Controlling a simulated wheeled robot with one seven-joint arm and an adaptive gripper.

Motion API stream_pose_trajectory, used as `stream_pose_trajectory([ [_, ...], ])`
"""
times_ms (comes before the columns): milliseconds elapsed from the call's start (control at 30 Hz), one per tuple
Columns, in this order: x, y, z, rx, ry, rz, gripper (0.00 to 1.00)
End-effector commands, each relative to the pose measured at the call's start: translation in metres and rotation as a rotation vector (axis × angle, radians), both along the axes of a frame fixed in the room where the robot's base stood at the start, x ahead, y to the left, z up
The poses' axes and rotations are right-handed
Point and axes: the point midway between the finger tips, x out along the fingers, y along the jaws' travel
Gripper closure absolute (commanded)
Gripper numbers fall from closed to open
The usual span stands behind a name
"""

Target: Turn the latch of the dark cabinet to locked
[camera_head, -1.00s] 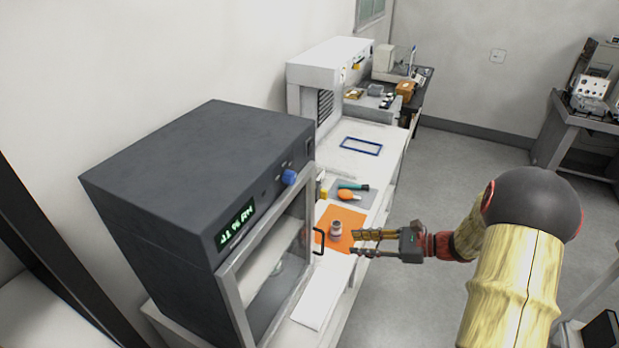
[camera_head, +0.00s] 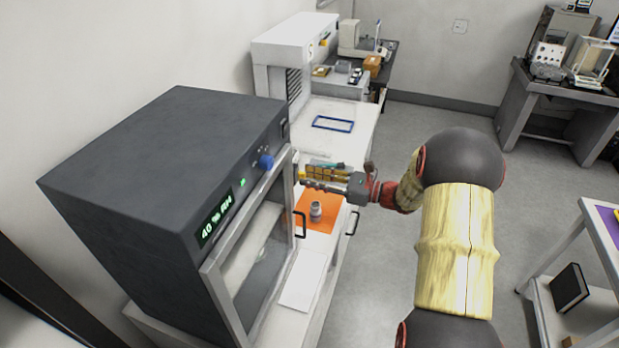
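The dark cabinet (camera_head: 165,150) stands at the left, with a green-lit display reading 40 % RH and a glass door in a light frame (camera_head: 213,283). The door looks shut. A blue knob (camera_head: 266,162), apparently the latch, sits on the front above the door, near its far upper corner. Its exact turn is too small to read. My gripper (camera_head: 303,177) is right of the knob and out in front of the door, with its fingers pointing left towards the cabinet. The fingers look apart and empty, and do not appear to touch the knob.
A black door handle (camera_head: 301,225) sticks out below the knob. An orange mat (camera_head: 329,205) with a small grey weight (camera_head: 316,211) lies on the white bench. A blue frame (camera_head: 333,124) lies farther back. Open floor is on the right, before a side table (camera_head: 560,248).

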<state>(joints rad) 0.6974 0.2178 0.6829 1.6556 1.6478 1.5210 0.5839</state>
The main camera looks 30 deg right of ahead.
Motion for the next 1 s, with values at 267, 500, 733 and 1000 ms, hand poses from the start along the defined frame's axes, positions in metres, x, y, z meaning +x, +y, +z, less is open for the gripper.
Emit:
stream_pose_trajectory([
  [267, 0.0055, 0.0056, -0.0002, -0.001, 0.001, 0.000, 0.71],
  [500, 0.0054, 0.0054, -0.0001, -0.001, 0.001, 0.000, 0.79],
  [733, 0.0053, 0.0053, -0.0001, -0.001, 0.000, 0.000, 0.92],
  [1000, 0.0053, 0.0053, 0.0000, -0.001, 0.000, 0.000, 1.00],
])
